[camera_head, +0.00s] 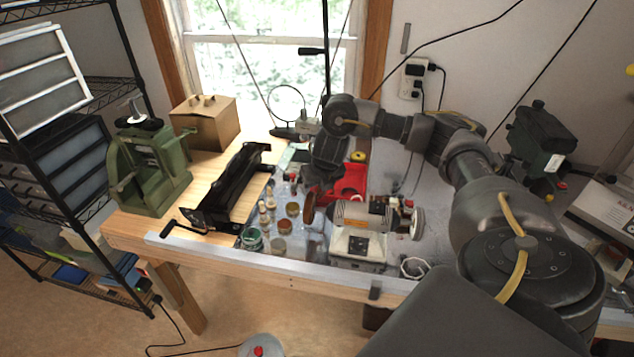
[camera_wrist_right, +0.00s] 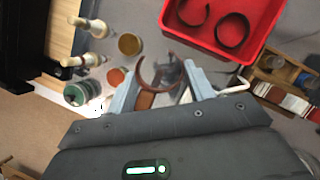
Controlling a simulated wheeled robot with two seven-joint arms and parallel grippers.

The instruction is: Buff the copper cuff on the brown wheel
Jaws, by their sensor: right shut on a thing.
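The buffing machine (camera_head: 360,216) stands on the bench, with the brown wheel (camera_head: 309,208) on its left end and a pale wheel (camera_head: 417,224) on its right. My right gripper (camera_head: 318,188) is above and close behind the brown wheel. In the right wrist view, my right gripper (camera_wrist_right: 160,76) is shut on the copper cuff (camera_wrist_right: 142,75), an open curved band between its fingertips. A brown shape just below the cuff may be the wheel; I cannot tell whether they touch. The cuff is not clear in the head view. My left gripper is not in view.
A red tray (camera_wrist_right: 267,12) behind the machine holds two dark cuffs (camera_wrist_right: 232,30). Several jars and bottles, including a green jar (camera_head: 252,239), stand left of the wheel. A long black tool (camera_head: 236,183) and a green press (camera_head: 150,165) stand farther left.

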